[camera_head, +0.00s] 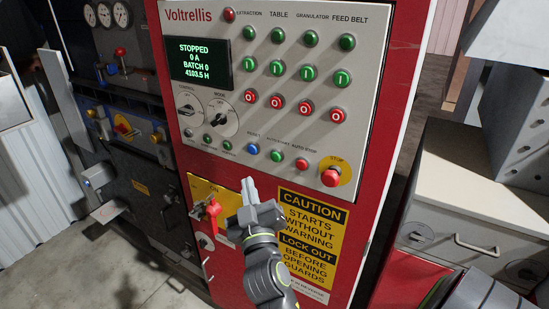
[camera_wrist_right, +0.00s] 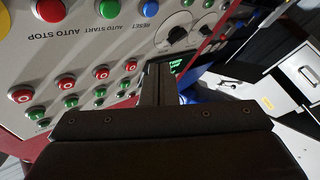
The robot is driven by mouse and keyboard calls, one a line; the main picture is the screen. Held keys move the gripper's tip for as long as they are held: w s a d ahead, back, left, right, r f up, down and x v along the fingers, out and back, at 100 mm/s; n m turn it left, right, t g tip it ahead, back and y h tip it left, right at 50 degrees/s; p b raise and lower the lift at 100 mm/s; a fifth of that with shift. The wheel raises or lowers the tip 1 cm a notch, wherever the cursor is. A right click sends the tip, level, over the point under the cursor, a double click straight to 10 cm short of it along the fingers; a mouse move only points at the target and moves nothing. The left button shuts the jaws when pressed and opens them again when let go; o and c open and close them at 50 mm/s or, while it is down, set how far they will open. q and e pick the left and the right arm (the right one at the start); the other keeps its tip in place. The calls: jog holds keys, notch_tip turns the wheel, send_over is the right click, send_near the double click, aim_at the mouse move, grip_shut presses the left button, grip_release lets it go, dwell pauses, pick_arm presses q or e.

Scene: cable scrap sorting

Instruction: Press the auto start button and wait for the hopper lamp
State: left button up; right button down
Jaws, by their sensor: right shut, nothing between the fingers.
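The green auto start button (camera_head: 277,156) is in the lower row of the grey control panel (camera_head: 300,110), between the blue reset button (camera_head: 253,149) and the red auto stop button (camera_head: 302,163). In the right wrist view the green auto start button (camera_wrist_right: 108,8) is at the top. My right gripper (camera_head: 248,184) is shut and empty, its tips pointing up below the blue button and apart from the green one in the picture. Its shut fingers (camera_wrist_right: 158,84) also show in the wrist view. The display (camera_head: 200,63) reads STOPPED, 0 A, BATCH 0. I cannot tell which lamp is the hopper's.
A red mushroom stop button (camera_head: 330,177) on a yellow disc is right of the lower row. A red-handled switch (camera_head: 210,207) is left of my gripper. Rows of red and green buttons sit above. A grey cabinet (camera_head: 470,195) stands at the right.

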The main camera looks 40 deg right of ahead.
aim_at(276, 157)
jog(key=w+d, duration=0.3)
jog(key=d, duration=0.5)
jog(key=shift+w+b, duration=0.15)
jog(key=shift+b, duration=0.3)
dwell(1.8)
jog(key=shift+w+d, duration=0.15)
jog(key=shift+d, duration=0.2)
jog(key=shift+w+d+b, duration=0.15)
jog(key=shift+d+b, duration=0.15)
jog(key=shift+d, duration=0.1)
dwell(0.6)
jog(key=shift+a, duration=0.1)
jog(key=shift+s+a, duration=0.35)
jog(key=shift+a, duration=0.35)
